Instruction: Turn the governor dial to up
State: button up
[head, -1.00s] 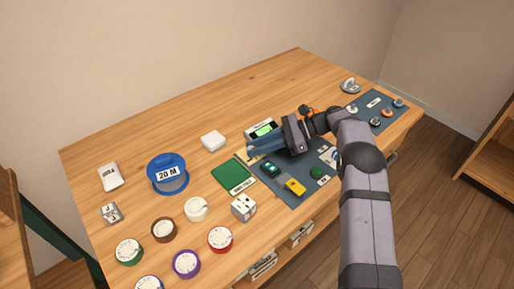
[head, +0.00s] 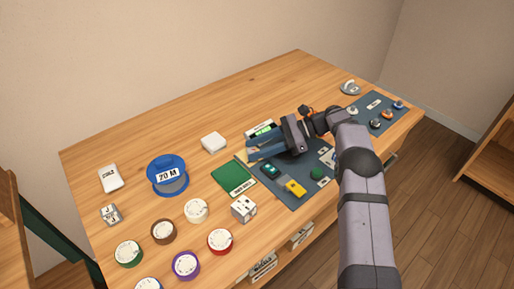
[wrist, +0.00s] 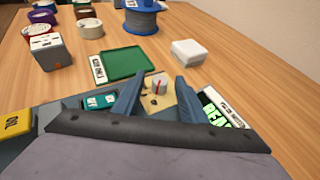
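A small grey-white knob with a red mark (wrist: 159,86), which looks like the governor dial, stands on a beige plate (wrist: 183,101) in the wrist view. My gripper (wrist: 157,88) is open, with one blue finger on each side of the knob. I cannot tell whether either finger touches it. In the head view my gripper (head: 254,151) reaches left over the dark blue mat, and its fingers hide most of the plate and the knob. The knob's exact pointing direction is too small to read.
A green display (wrist: 217,115) sits right of the fingers, and a teal block (wrist: 99,102) left. A yellow block (head: 293,187) lies on the dark mat (head: 290,202). A green mat (wrist: 126,65), a white box (wrist: 188,52) and a blue spool (head: 168,174) stand beyond.

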jog(key=shift+d, duration=0.15)
jog(key=shift+b+v, duration=0.5)
jog(key=shift+v, duration=3)
jog(key=shift+r, duration=0.1)
